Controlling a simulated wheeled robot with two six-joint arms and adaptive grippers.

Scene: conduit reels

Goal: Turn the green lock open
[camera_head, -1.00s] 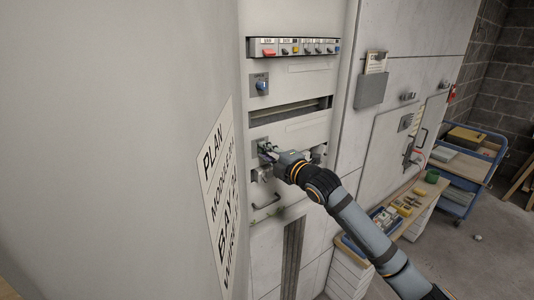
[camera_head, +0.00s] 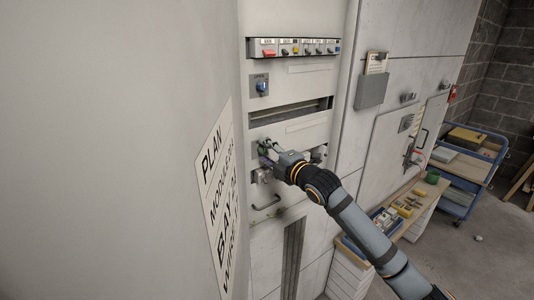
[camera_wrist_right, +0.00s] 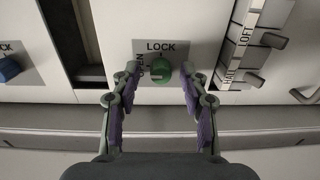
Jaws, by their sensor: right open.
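The green lock (camera_wrist_right: 161,70) is a round green knob on a grey plate marked LOCK and OPEN, set in a pale panel (camera_wrist_right: 118,20). It shows in the right wrist view, with a pale pointer mark low on it. My right gripper (camera_wrist_right: 160,78) is open, one finger on each side of the knob. A gap shows between each finger and the knob, so neither is seen touching. In the head view my right gripper (camera_head: 266,149) reaches the panel and largely hides the lock. My left gripper is not in view.
A blue knob (camera_head: 262,87) sits above the lock, under a row of coloured buttons (camera_head: 295,47). A handle (camera_head: 266,203) lies below the gripper. A blue cart (camera_head: 462,200) stands at right.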

